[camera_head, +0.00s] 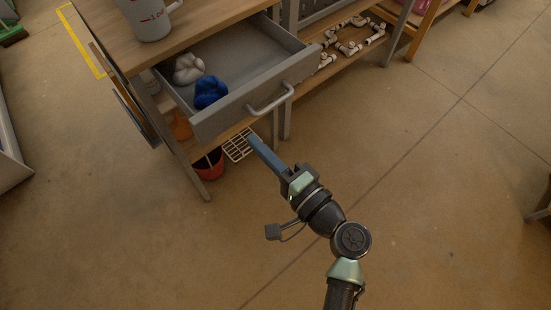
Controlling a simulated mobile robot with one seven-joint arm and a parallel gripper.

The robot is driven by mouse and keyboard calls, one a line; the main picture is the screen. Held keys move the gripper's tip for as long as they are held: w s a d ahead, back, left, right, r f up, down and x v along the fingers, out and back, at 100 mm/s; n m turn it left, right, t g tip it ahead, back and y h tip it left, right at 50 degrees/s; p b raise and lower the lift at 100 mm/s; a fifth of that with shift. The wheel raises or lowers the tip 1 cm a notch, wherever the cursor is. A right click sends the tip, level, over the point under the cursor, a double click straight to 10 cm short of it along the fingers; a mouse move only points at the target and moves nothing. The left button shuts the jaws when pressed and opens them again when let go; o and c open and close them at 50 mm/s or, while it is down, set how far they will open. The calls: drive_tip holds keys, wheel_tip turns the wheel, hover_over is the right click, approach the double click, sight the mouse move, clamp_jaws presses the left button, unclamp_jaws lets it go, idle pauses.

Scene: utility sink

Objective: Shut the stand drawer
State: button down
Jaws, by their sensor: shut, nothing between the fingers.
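The stand drawer (244,63) is grey and pulled out of the wooden-topped stand (184,38). Its front panel (226,113) carries a light curved handle (271,98). Inside lie a blue object (210,92) and a whitish object (188,68), both lumpy. My gripper (251,137) is shut and empty. In the picture it is just below the drawer front, to the left of the handle, and it appears apart from the drawer. How far it is from the front panel in depth is hard to tell.
A red pot (208,163) and a wire rack (238,145) are beneath the drawer. White pipe pieces (350,45) lie on a shelf at the right. The concrete floor in front is clear.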

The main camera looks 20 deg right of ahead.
sight(229, 117)
drive_tip(key=x, duration=0.6)
drive_tip(key=shift+w+b, duration=0.15)
drive_tip(key=shift+b, duration=0.15)
drive_tip(key=shift+w+a, duration=0.1)
